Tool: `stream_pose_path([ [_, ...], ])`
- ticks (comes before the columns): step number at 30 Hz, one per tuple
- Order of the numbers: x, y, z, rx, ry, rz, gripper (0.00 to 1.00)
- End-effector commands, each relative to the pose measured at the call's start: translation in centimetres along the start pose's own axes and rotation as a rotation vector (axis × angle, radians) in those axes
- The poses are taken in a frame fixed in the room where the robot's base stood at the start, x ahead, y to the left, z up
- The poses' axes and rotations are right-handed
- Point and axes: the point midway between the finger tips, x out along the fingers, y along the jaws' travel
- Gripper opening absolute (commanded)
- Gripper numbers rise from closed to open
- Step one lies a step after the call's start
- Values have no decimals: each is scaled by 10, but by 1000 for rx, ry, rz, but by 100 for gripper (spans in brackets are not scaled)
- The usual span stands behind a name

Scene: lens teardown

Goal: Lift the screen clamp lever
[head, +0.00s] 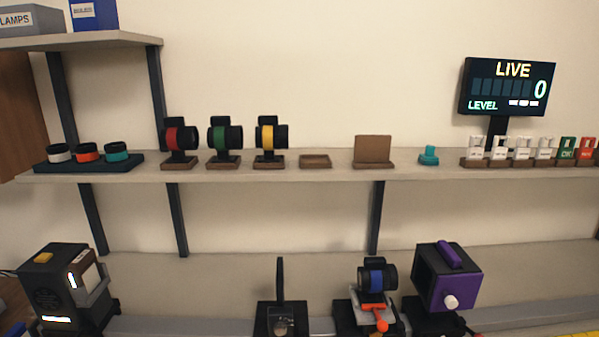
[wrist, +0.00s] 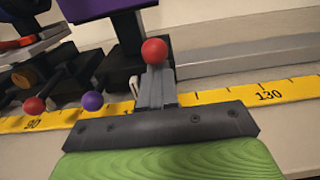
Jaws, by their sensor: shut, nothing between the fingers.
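The purple and black box unit (head: 445,277), which I take for the screen, stands on the bench at the lower right in the head view. Its purple lower edge (wrist: 105,8) and black base (wrist: 126,64) show at the top of the wrist view. A red ball knob (wrist: 154,50) appears in front of that base, right at my fingertips; I take it for the clamp lever's end. My gripper (wrist: 155,72) is shut and empty, its tips just below the knob in the picture. I cannot tell whether they touch. The lever's arm is hidden behind the fingers.
A purple ball (wrist: 92,101) and another red ball (wrist: 33,106) stick out to the left. A yellow scale (wrist: 268,95) runs along the bench front. A blue-ringed lens (head: 376,278) stands left of the box unit. The bench is clear to the right.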

Motion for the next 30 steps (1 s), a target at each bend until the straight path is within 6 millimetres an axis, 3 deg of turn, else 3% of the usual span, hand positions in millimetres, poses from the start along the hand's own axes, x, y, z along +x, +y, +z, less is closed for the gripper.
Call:
stream_pose_path([
  [6, -3, 0, 5, 0, 0, 0, 0],
  [23, -66, -1, -4, -1, 1, -1, 0],
  [30, -70, 0, -5, -1, -1, 0, 0],
])
